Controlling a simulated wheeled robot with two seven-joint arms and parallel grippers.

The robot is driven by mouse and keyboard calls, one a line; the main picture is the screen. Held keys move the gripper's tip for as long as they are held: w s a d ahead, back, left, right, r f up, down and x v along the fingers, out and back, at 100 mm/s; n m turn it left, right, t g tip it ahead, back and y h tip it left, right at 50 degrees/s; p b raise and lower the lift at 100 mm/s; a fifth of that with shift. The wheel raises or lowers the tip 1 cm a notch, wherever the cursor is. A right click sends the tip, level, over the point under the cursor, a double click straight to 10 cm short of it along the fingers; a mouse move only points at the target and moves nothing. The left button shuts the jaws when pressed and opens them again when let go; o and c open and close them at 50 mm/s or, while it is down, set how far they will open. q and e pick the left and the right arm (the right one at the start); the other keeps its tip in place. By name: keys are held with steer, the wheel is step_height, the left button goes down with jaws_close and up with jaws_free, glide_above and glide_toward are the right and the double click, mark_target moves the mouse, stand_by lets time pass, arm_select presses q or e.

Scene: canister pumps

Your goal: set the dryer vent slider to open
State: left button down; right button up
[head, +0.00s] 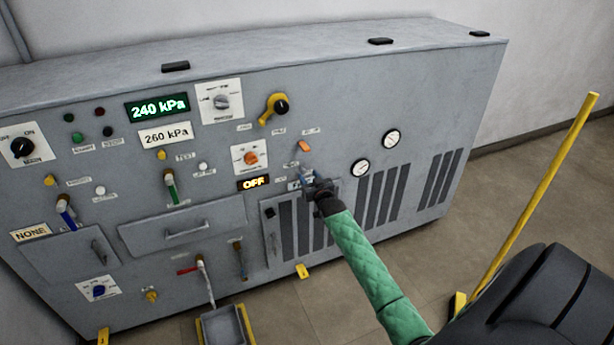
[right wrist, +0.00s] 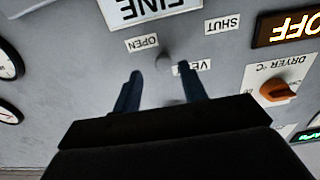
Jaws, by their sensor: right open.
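The dryer vent slider shows in the right wrist view as a small rounded grey knob (right wrist: 163,62) on the grey panel. That view is upside down. The knob appears closer to the OPEN label (right wrist: 141,43) than to the SHUT label (right wrist: 221,24). The VENT label (right wrist: 192,67) is partly covered by a finger. My right gripper (right wrist: 160,72) is open, its blue fingers on either side of the knob; I cannot tell whether they touch it. In the head view my right gripper (head: 310,180) is at the panel and hides the slider. My left gripper is out of view.
The orange dryer dial (head: 250,157) and the OFF display (head: 254,183) sit left of the gripper. An orange knob (head: 304,146) is just above it. Vent grilles (head: 375,198) and gauges (head: 391,138) lie to the right. A yellow pole (head: 540,190) stands in the right foreground.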

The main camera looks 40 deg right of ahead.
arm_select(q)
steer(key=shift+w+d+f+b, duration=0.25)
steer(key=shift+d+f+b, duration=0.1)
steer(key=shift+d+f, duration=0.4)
arm_select(e)
steer(key=shift+v, duration=2.55)
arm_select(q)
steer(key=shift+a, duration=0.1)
arm_select(e)
steer(key=shift+d, duration=0.1)
